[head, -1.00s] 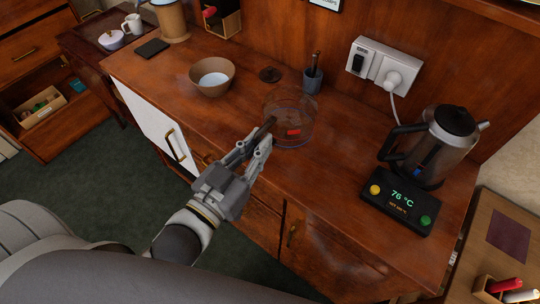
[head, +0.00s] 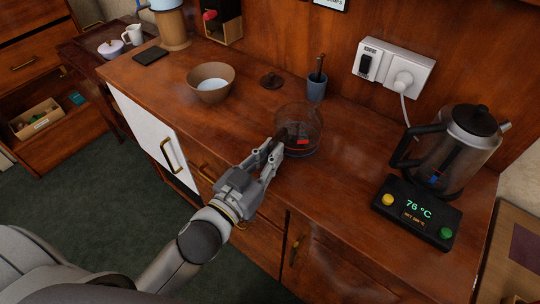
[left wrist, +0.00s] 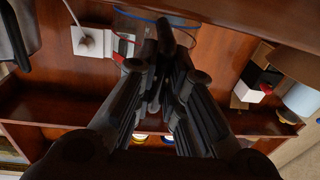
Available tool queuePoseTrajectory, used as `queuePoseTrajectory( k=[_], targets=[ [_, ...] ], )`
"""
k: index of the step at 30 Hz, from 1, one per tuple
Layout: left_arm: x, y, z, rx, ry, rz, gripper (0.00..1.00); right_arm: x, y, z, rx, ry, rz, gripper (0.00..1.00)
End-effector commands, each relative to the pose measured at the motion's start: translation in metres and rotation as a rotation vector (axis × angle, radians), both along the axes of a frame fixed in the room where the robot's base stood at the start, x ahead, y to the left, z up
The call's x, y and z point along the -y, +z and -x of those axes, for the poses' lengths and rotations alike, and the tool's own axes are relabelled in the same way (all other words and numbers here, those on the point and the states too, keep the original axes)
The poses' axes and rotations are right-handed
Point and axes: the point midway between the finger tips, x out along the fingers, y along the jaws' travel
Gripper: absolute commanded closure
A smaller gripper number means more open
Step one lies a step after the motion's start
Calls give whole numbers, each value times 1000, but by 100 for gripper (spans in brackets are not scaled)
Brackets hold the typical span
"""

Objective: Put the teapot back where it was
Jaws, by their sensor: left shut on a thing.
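A clear glass teapot (head: 312,116) is at the middle of the wooden counter, with a dark handle on its near left side and a small red patch low on it. My left gripper (head: 279,148) is shut on that handle. I cannot tell whether the teapot's base touches the counter. In the left wrist view my left gripper's fingers (left wrist: 165,85) close around the dark handle, and a blue-edged curve of the glass (left wrist: 185,20) shows beyond them. A small dark brown lid-like disc with a knob (head: 271,81) lies behind the teapot. My right gripper is not in view.
A brown bowl with white contents (head: 211,84) stands left, and a blue-grey cup with a dark stick (head: 316,88) stands behind the teapot. At right are a kettle (head: 465,145) and its black base reading 76 °C (head: 416,211). A dark flat square (head: 150,55) lies far left.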

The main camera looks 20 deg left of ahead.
Motion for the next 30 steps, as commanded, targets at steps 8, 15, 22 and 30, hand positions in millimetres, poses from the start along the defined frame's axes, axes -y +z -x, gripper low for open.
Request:
queuePoseTrajectory(
  k=[8, 15, 22, 30],
  targets=[
    [0, 1, 0, 6, -1, 2, 100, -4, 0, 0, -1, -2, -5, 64],
    [0, -3, 0, 1, 0, 0, 71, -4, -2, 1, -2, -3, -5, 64],
    [0, -3, 0, 1, 0, 0, 67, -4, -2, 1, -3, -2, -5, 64],
    [-2, -2, 7, -1, 0, 1, 67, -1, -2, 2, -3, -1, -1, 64]
  ],
)
